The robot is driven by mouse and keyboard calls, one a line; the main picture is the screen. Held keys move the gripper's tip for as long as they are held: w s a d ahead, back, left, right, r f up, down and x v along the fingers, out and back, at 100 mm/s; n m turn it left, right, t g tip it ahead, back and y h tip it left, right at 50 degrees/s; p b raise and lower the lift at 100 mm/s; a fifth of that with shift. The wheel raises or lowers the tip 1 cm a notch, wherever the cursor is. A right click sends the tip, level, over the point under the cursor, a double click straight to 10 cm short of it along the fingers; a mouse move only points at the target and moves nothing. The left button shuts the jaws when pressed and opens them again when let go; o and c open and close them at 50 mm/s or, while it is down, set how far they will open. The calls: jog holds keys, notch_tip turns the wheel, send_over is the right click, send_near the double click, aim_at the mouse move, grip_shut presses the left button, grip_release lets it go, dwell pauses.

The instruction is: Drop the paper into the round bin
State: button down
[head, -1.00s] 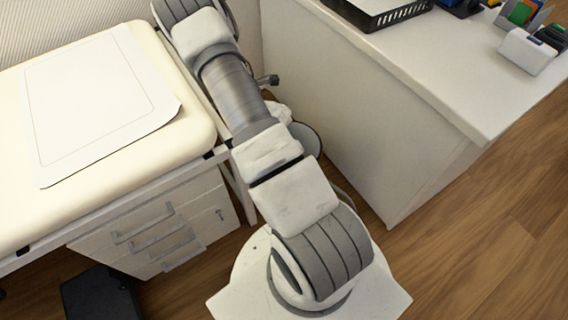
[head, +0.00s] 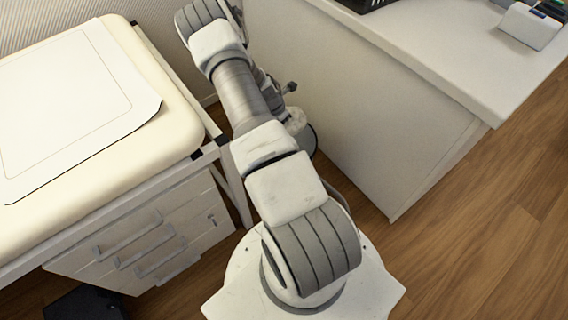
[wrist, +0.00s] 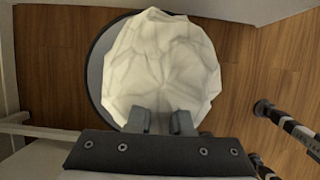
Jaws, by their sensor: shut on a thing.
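The crumpled white paper (wrist: 160,65) fills the top middle of the wrist view. My gripper (wrist: 162,122) is shut on its near side. The round bin (wrist: 95,68) lies behind and below the paper; only its dark rim and a grey strip inside show at the left. The paper hides most of the bin's opening. In the head view, the paper (head: 296,121) shows small beside my arm, and part of the bin's dark edge (head: 312,141) shows just below it. My gripper's fingers are hidden there by my arm.
A padded couch (head: 175,112) with a white sheet (head: 70,105) and drawers (head: 150,245) stands at the left. A white desk (head: 410,130) stands at the right, with the bin in the gap between them. Wooden floor (head: 500,220) is clear at the lower right.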

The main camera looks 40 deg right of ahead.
notch_tip(320, 180, down, 3)
jog(key=shift+r+b, duration=0.2)
jog(key=shift+b, duration=0.4)
jog(key=c, duration=0.8)
grip_release()
jog(key=shift+o, duration=0.2)
jog(key=shift+r, duration=0.1)
jog(key=p+v, duration=0.6)
jog(key=v, duration=1.1)
jog(key=shift+r, duration=0.2)
